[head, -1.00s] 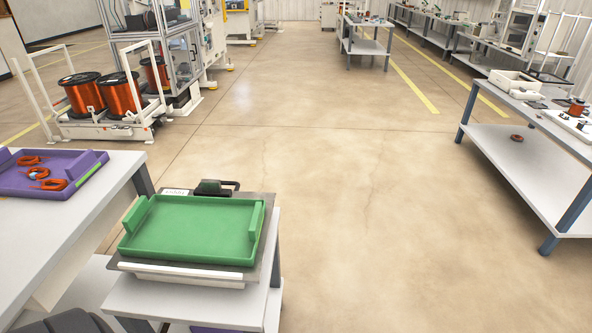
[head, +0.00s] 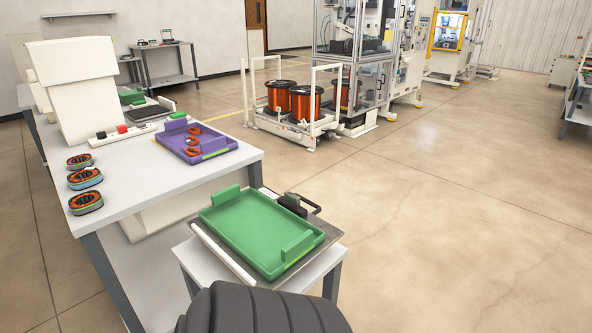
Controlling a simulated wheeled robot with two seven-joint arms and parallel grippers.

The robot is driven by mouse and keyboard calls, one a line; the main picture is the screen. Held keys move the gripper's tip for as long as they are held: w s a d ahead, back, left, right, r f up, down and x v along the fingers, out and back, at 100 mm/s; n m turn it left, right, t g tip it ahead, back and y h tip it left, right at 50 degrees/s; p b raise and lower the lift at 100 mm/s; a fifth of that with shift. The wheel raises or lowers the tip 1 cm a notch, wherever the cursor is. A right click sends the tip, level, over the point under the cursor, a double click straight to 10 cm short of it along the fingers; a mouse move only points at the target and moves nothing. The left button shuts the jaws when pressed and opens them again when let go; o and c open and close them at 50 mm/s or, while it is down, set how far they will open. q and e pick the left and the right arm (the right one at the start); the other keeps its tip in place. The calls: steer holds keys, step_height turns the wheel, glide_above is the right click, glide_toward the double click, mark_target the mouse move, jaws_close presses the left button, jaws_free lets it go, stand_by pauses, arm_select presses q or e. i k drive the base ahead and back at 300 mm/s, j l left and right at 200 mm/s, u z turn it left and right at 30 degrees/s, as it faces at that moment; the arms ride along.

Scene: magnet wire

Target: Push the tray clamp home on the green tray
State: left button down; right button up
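The green tray (head: 258,230) lies empty on a dark plate on a small light stand in the lower middle of the head view. It has raised blocks at its left and right ends. The black tray clamp (head: 293,204) sits at the tray's far edge, with a dark loop handle (head: 309,204) pointing right. I cannot tell from here whether the clamp touches the tray. Neither of my grippers is in view. A dark ribbed part at the bottom edge hides some of the stand's near side.
A white bar (head: 222,252) runs along the tray's near left side. A long table (head: 150,180) to the left carries a purple tray (head: 188,146) with orange coils and several wound rings. Copper spools (head: 305,103) stand on a cart behind. The floor at right is clear.

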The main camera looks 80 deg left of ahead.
mark_target(290, 201)
steer(key=i+j+u, duration=0.3)
steer(key=i+u, duration=0.6)
steer(key=i, duration=0.25)
steer(key=i+u, duration=0.8)
steer(key=u, duration=0.15)
steer(key=i+l+u, duration=0.15)
steer(key=i+u, duration=0.2)
steer(key=u, duration=0.15)
steer(key=i+l+u, duration=0.25)
steer(key=u, duration=0.25)
steer(key=i+l+u, duration=0.45)
steer(key=k+j, duration=0.05)
steer(key=k, duration=0.05)
